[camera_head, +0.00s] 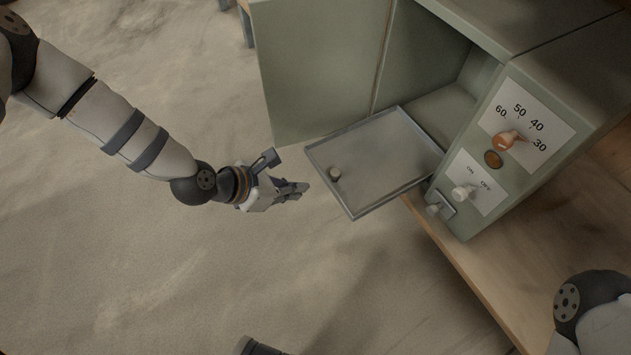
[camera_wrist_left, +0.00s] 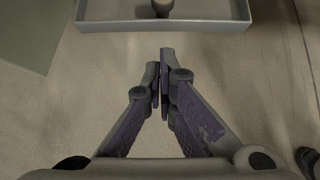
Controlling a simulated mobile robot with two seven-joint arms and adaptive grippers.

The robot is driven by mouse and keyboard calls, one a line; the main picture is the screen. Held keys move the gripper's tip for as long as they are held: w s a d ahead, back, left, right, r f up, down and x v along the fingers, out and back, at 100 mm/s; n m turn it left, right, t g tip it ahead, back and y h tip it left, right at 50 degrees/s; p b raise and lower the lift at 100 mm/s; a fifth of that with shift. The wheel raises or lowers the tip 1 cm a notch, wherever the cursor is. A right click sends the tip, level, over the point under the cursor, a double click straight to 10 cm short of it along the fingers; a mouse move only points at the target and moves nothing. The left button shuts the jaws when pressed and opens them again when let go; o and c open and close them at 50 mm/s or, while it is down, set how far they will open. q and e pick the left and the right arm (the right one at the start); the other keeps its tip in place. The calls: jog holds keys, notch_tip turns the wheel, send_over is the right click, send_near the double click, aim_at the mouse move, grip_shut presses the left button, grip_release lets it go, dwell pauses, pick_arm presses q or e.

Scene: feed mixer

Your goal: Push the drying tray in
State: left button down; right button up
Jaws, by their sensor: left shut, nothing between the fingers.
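The drying tray (camera_head: 385,160) is a flat grey tray with a raised rim and a small knob (camera_head: 335,174) near its outer edge. It sticks out of the open green dryer cabinet (camera_head: 430,85), with its inner end at the opening. My left gripper (camera_head: 304,187) is shut and empty, just left of the tray's outer edge and apart from it. In the left wrist view the shut fingertips (camera_wrist_left: 166,62) point at the tray's front wall (camera_wrist_left: 165,26), with a gap between.
The cabinet door (camera_head: 315,70) stands wide open behind the tray. The control panel with an orange dial (camera_head: 506,140), a switch (camera_head: 462,193) and labels is right of the opening. A wooden table (camera_head: 455,265) carries the cabinet. The floor left of the tray is clear.

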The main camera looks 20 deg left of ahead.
aim_at(400, 146)
pick_arm(q)
jog(key=shift+w+d+f, duration=0.25)
jog(key=shift+w+d, duration=0.5)
jog(key=shift+w, duration=0.2)
jog(key=shift+w+d+f, duration=0.2)
jog(key=shift+w+d, duration=0.55)
jog(key=shift+w, duration=0.2)
pick_arm(e)
jog(key=shift+s+f, duration=0.2)
jog(key=shift+f, duration=0.15)
